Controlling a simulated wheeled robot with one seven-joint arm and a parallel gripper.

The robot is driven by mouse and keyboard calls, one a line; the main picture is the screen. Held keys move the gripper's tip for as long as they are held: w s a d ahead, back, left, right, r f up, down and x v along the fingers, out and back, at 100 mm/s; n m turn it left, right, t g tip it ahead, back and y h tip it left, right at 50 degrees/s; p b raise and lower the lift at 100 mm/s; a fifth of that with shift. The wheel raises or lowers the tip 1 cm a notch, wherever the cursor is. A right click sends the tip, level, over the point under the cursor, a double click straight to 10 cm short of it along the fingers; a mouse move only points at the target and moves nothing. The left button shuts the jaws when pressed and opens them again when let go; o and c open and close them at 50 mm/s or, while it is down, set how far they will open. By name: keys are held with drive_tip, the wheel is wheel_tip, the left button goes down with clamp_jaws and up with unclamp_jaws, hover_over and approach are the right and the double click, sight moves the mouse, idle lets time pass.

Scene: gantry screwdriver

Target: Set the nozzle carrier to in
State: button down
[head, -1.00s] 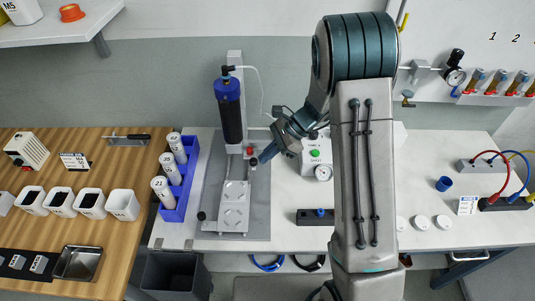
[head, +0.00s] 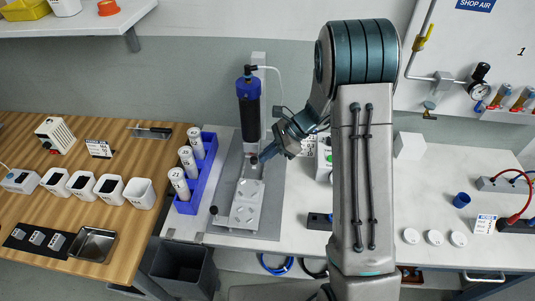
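The gantry screwdriver stands on a grey base plate (head: 268,222) left of my arm in the head view. Its black body with a blue cap (head: 247,100) hangs upright on a pale post (head: 258,62). Below it, a light fixture plate with round pads (head: 246,203) lies on a track, with a dark knob (head: 213,210) at the near left. My gripper (head: 256,159) reaches leftward to just below the black body, where the nozzle carrier seems to be. The carrier is too small and partly covered to make out its position. Whether the fingers touch anything is unclear.
A blue rack with several white cylinders (head: 208,180) stands left of the base plate. A wooden table (head: 117,223) with white bins is farther left. A black block (head: 320,221) lies right of the plate. Part of a white box (head: 324,160) shows behind my arm.

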drive_tip(key=d+f+v, duration=0.2)
drive_tip(key=v, duration=1.1)
drive_tip(key=shift+w+b, duration=0.2)
drive_tip(key=shift+b, duration=0.2)
drive_tip(key=shift+a, duration=0.1)
drive_tip(key=s+r+n+t+h, duration=0.2)
drive_tip(key=s+r+n+h, duration=0.2)
drive_tip(key=s+n, duration=0.4)
drive_tip(key=s+r+n+t+h, duration=0.2)
drive_tip(key=s+r+n+h, duration=0.2)
drive_tip(key=s+n, duration=0.4)
drive_tip(key=s+h, duration=0.1)
drive_tip(key=s, duration=0.6)
drive_tip(key=shift+s+n, duration=0.2)
drive_tip(key=shift+n, duration=0.1)
drive_tip(key=shift+a, duration=0.1)
